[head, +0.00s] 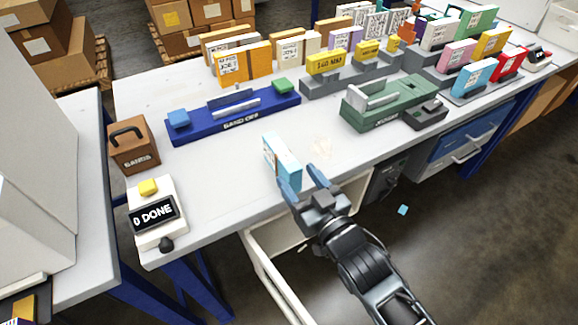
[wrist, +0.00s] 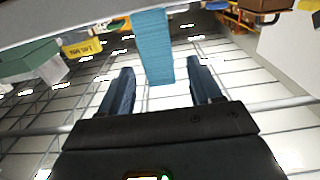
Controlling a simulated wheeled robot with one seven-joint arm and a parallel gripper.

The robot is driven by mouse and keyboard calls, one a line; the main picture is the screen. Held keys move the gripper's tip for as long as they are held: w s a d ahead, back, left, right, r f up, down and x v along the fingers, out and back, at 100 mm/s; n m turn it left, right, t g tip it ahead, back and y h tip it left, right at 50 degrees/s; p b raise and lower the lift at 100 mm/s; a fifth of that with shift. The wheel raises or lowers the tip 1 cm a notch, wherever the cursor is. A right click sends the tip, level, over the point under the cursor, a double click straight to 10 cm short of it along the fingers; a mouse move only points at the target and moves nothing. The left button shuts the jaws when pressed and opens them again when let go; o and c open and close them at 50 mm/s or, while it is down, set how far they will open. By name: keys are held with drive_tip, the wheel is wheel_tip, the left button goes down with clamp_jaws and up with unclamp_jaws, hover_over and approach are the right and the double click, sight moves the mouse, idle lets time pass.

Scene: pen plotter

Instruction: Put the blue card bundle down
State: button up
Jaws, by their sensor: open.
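The light blue card bundle (head: 282,160) stands upright on its edge near the front edge of the white table (head: 225,165). In the wrist view the bundle (wrist: 152,45) is a blue block at the top middle, lying between the lines of the two fingers. My gripper (head: 302,179) is open at the front edge of the table, right by the bundle's near lower end. The fingers stand apart with gaps at both sides of the bundle in the wrist view (wrist: 160,78). Whether one finger touches it I cannot tell.
A blue "BAND OFF" device (head: 235,115) lies behind the bundle, a green device (head: 388,103) to the right. A "0 DONE" counter (head: 155,212) and a brown "BANDS" box (head: 133,148) stand left. An open drawer (head: 262,262) juts out below. Several bundles line the back.

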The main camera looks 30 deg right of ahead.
drive_tip(key=shift+s+b, duration=0.3)
drive_tip(key=shift+s, duration=2.45)
drive_tip(key=s+r+g, duration=0.1)
drive_tip(key=s+r, duration=0.3)
drive_tip(key=s, duration=1)
drive_tip(key=s+r+g, duration=0.2)
drive_tip(key=s+r, duration=0.2)
drive_tip(key=s, duration=1)
drive_tip(key=shift+s, duration=0.25)
